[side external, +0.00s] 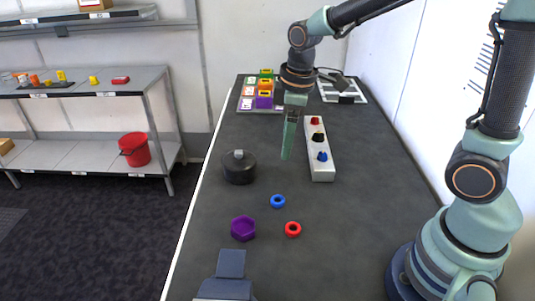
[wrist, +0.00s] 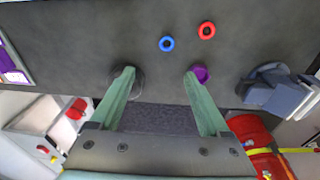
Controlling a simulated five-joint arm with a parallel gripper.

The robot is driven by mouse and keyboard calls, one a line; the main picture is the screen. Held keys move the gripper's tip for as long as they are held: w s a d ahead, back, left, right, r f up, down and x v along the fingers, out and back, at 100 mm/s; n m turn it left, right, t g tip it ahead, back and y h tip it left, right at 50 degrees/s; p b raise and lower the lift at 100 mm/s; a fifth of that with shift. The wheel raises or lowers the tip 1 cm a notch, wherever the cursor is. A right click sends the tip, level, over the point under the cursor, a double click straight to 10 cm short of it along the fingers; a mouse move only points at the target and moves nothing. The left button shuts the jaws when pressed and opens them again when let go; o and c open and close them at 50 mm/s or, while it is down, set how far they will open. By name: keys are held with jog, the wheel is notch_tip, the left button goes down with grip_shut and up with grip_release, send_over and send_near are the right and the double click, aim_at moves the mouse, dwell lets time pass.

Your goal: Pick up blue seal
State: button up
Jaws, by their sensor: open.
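The blue seal (side external: 278,201) is a small ring lying flat on the dark table, in the middle of the side view. In the wrist view the blue seal (wrist: 167,44) lies above and between the fingertips, apart from them. My gripper (side external: 288,154) hangs over the table in the side view, farther back than the blue seal and beside the white block with knobs. In the wrist view my gripper (wrist: 159,72) has its two green fingers spread wide, with nothing between them.
A red ring (side external: 293,229) and a purple hexagonal piece (side external: 243,228) lie near the blue seal. A black round lidded piece (side external: 239,168) stands left of my gripper. The white block (side external: 320,160) carries red, black and blue knobs. A dark stand (side external: 231,264) is at the front.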

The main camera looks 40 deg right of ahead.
notch_tip(320, 180, down, 5)
jog(key=w+a+n+g, duration=0.1)
jog(key=w+n, duration=0.1)
jog(key=n, duration=0.1)
send_over(278, 199)
jog(key=f, duration=0.7)
jog(key=shift+w+a, duration=0.1)
jog(key=shift+w, duration=0.25)
jog(key=f, duration=0.4)
jog(key=shift+s, duration=0.4)
jog(key=shift+f, duration=0.6)
jog(key=shift+c, duration=0.3)
grip_shut()
